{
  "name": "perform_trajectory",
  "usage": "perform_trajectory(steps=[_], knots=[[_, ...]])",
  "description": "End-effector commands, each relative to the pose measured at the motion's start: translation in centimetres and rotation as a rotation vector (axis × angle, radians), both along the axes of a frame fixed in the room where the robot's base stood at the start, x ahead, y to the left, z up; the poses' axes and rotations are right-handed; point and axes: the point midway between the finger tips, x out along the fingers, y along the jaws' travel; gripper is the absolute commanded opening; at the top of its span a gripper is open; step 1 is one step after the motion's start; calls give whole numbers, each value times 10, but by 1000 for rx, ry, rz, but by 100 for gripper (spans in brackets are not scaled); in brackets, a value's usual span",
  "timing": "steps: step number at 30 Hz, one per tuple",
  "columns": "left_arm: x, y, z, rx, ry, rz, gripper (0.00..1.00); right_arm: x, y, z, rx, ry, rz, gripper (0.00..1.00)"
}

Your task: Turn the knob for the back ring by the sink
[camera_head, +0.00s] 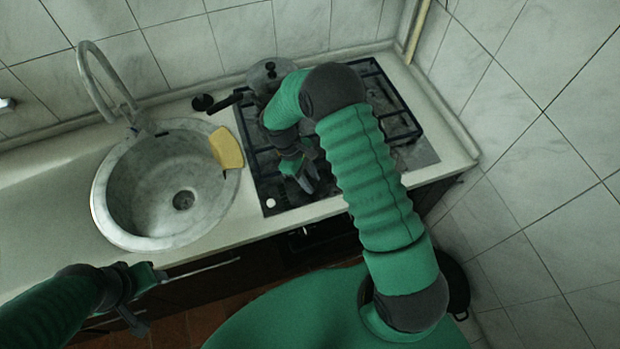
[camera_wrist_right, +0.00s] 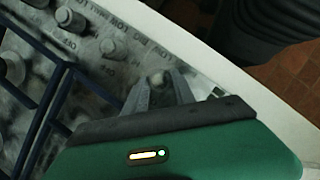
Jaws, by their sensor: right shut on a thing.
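The gas hob (camera_head: 427,157) stands to the right of the sink (camera_head: 108,196), with a row of grey knobs along its front. My right gripper (camera_head: 306,184) reaches down over the front of the hob. In the right wrist view its fingers (camera_wrist_right: 160,90) are closed around a small pale knob (camera_wrist_right: 158,79), mostly hidden between them. Another knob (camera_wrist_right: 112,48) stands next to it, and one more (camera_wrist_right: 67,19) is farther along the row. My left gripper (camera_head: 148,300) is open and empty in front of the counter.
A lidded pot (camera_head: 268,72) stands on the back left of the hob, its dark handle pointing toward the sink. A yellow sponge (camera_head: 227,148) lies on the sink's right rim. Dark pan grates (camera_wrist_right: 45,100) rise behind the knobs. A tiled wall closes off the right side.

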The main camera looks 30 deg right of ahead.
Motion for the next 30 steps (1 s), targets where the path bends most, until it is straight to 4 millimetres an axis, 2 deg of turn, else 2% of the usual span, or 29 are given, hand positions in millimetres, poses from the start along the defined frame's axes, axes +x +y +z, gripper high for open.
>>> perform_trajectory(steps=[7, 8, 12, 23, 26, 30], knots=[[0, 0, 1, 0, 0, 0, 53, 1, 0, 1, -1, -3, -22, 0], [0, 0, 1, 0, 0, 0, 53, 1, 0, 1, -1, -3, -21, 34], [0, 0, 1, 0, 0, 0, 53, 1, 0, 1, 0, -2, -21, 52], [0, 0, -1, 0, 0, 0, 53, 3, 1, 4, -1, -3, -21, 53], [0, 0, -4, 0, 0, 0, 53, 9, 4, 18, -1, -6, -20, 53], [0, 0, -11, 0, 0, 0, 53, 22, 11, 52, -1, -9, -20, 53]])
